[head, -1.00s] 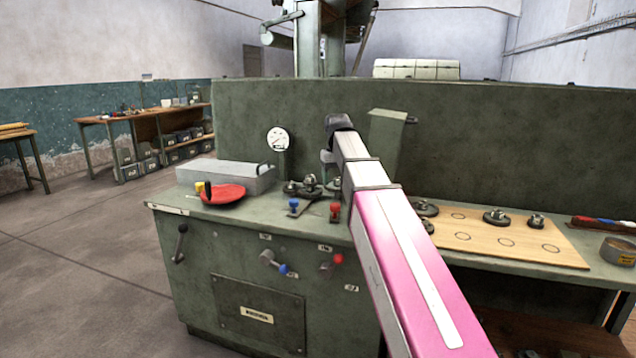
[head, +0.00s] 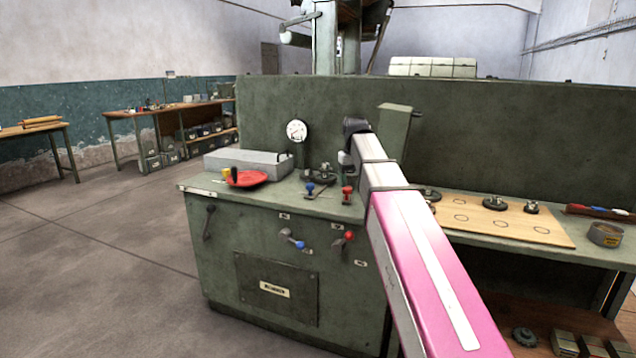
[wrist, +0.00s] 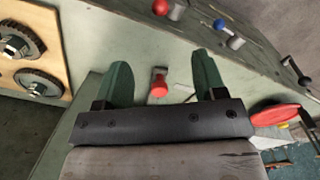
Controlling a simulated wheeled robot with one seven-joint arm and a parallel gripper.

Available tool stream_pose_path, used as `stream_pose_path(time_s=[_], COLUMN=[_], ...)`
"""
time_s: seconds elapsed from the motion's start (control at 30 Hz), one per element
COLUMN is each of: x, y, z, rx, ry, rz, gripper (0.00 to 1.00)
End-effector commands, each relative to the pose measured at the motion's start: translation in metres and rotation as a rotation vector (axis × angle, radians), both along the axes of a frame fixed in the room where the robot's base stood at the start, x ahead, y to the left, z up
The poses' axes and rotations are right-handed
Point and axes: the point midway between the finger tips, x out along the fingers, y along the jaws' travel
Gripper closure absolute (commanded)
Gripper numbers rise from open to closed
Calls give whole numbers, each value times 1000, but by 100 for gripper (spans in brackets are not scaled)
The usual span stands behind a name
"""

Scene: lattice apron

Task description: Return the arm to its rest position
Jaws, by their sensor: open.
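My arm (head: 425,265), pink and white, reaches forward over the green machine counter (head: 372,210). Its dark wrist joint (head: 356,127) is in front of the green back panel. In the head view the gripper is mostly hidden behind the arm. In the wrist view my gripper (wrist: 163,80) shows two green fingers spread wide apart with nothing held. A red-knobbed lever (wrist: 158,85) on the counter appears in the gap between them, seemingly below and apart from the fingers.
On the counter are a red dish (head: 246,178), a grey metal box (head: 262,163), a blue-knobbed lever (head: 310,190) and a wooden board (head: 505,221) with gears. Levers (head: 345,238) stick out from the front panel. Open floor (head: 100,270) lies to the left.

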Motion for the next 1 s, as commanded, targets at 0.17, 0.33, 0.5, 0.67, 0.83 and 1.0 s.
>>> stream_pose_path(time_s=[0.17,0.33,0.5,0.67,0.83,1.0], x=[-5,-10,-19,-35,-59,-88], y=[-4,-8,-14,-23,-35,-45], z=[-21,-47,-82,-132,-192,-246], rx=[0,-1,0,0,0,1], ry=[2,3,2,4,4,2], rz=[-9,-20,-36,-57,-87,-115], gripper=[36,36,36,36,36,36])
